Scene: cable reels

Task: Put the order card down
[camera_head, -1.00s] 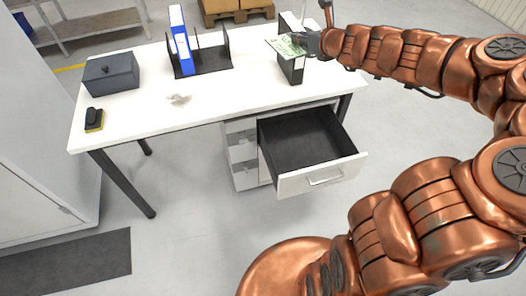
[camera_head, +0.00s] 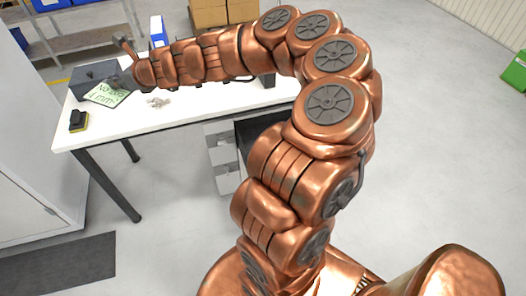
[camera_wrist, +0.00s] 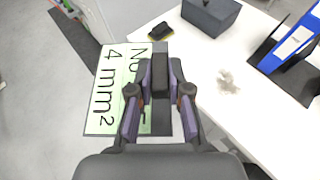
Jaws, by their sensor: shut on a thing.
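The order card (camera_head: 107,93) is a pale green sheet with black writing, including "4 mm²". My gripper (camera_head: 122,80) is shut on its edge and holds it near the left end of the white desk (camera_head: 165,119). In the wrist view the card (camera_wrist: 115,88) lies to the left of and beneath the fingers of my gripper (camera_wrist: 160,85), with part of its lettering hidden by them. In the wrist view the card overlaps the desk's edge and the floor beyond. I cannot tell its exact height above the desk.
A dark grey lidded box (camera_wrist: 211,14) and a black-and-yellow brush (camera_wrist: 160,31) are on the desk. A small pale heap (camera_wrist: 228,82) lies near the middle. A blue binder (camera_wrist: 296,40) stands in a black rack.

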